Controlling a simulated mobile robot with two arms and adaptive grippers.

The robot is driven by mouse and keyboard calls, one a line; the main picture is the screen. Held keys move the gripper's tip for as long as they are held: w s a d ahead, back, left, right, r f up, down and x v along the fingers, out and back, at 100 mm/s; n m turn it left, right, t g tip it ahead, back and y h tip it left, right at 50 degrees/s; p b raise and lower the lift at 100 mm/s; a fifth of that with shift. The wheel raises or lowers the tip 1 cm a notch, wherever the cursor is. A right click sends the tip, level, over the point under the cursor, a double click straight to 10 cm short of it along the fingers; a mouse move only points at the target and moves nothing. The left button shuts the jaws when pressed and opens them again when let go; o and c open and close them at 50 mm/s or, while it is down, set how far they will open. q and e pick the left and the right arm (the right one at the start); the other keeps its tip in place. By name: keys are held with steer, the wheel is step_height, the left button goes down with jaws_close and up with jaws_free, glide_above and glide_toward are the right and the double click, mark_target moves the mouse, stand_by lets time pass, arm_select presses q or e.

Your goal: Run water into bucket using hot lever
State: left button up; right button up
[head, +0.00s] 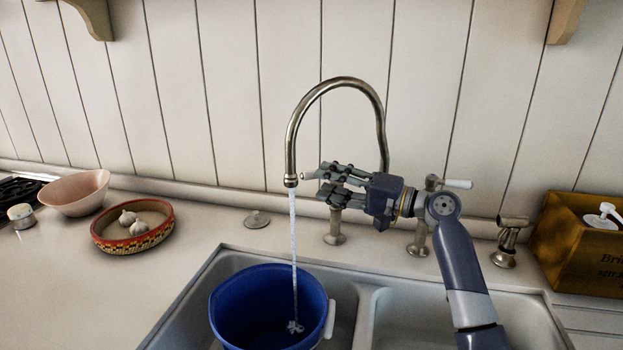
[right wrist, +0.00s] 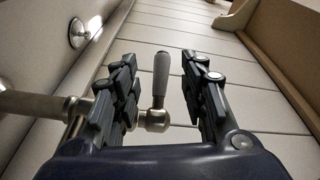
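The blue bucket (head: 222,308) stands in the left sink basin, with a pale handle grip at its right side. A stream of water (head: 293,240) runs from the curved metal faucet (head: 340,80) into it. The left lever, which I take as the hot lever, shows its pale tip (head: 308,175) left of my right gripper (head: 326,183); the gripper hides most of it. In the right wrist view the lever's grip (right wrist: 161,75) stands between the two spread fingers, with a gap visible on each side. My left gripper is not in view.
The other lever (head: 458,183) points right, close behind my right arm. A side sprayer (head: 510,235) and a wooden box (head: 580,245) stand at the right. A patterned dish with garlic (head: 105,243) and a pink bowl (head: 75,195) sit on the left counter. The right basin (head: 430,315) looks empty.

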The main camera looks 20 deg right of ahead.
steer(key=v, duration=0.5)
steer(key=shift+s+d, duration=0.2)
steer(key=shift+s, duration=0.15)
